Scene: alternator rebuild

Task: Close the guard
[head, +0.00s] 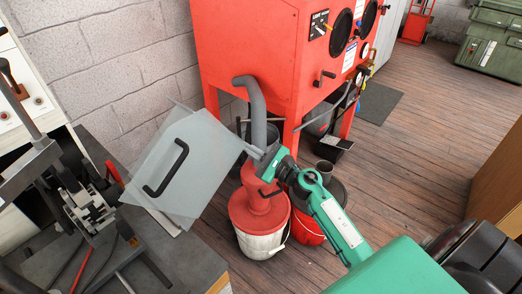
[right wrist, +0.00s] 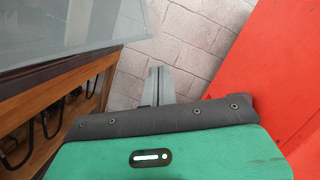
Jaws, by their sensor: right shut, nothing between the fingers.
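The guard (head: 205,150) is a clear greyish panel with a black bar handle (head: 166,170). It stands out at a tilt to the right of the bench machine (head: 88,205) in the head view. My right gripper (head: 250,151) is shut and empty at the guard's right edge, away from the handle. I cannot tell whether it touches the panel. In the right wrist view the shut fingers (right wrist: 158,84) point at the wall, with a grey panel, likely the guard (right wrist: 70,28), to their left. My left gripper is not in view.
A red blast cabinet (head: 245,45) with a grey hose (head: 257,110) stands behind. A white bucket with a red top (head: 262,240) and a red bucket (head: 308,228) stand on the floor close to my right arm. The wooden floor (head: 425,130) at right is mostly clear.

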